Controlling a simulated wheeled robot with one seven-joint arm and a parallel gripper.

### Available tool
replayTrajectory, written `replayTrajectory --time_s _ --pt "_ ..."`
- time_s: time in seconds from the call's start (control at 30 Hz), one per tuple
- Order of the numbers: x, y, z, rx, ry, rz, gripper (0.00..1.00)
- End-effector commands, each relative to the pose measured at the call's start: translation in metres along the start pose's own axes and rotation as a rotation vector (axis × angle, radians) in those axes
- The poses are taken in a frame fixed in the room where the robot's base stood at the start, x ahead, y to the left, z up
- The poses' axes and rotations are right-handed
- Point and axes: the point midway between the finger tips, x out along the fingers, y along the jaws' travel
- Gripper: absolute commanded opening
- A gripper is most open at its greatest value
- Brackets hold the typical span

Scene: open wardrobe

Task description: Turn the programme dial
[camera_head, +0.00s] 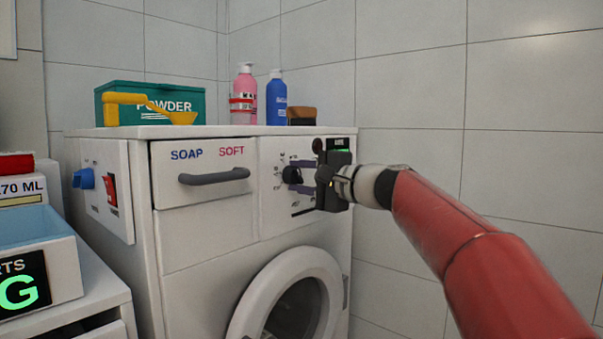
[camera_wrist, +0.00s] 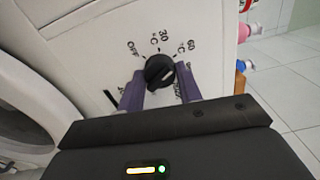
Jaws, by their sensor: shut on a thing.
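The programme dial (camera_head: 292,175) is a round black knob on the white control panel of the washing machine, right of the drawer. In the wrist view my gripper (camera_wrist: 160,83) hides the marks below the dial.
The washing machine (camera_head: 200,262) has a SOAP/SOFT drawer with a grey handle (camera_head: 214,177) and a round door (camera_head: 288,300) below. A POWDER box (camera_head: 150,95), a yellow scoop (camera_head: 150,108), a pink bottle (camera_head: 244,95) and a blue bottle (camera_head: 276,98) stand on top.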

Motion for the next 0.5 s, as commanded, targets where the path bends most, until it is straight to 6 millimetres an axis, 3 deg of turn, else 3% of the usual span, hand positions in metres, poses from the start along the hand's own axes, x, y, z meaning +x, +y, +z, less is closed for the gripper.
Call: replayTrajectory --time_s 0.5 --pt "-0.0002 0.0015 -0.0009 0.096 0.002 0.002 0.12"
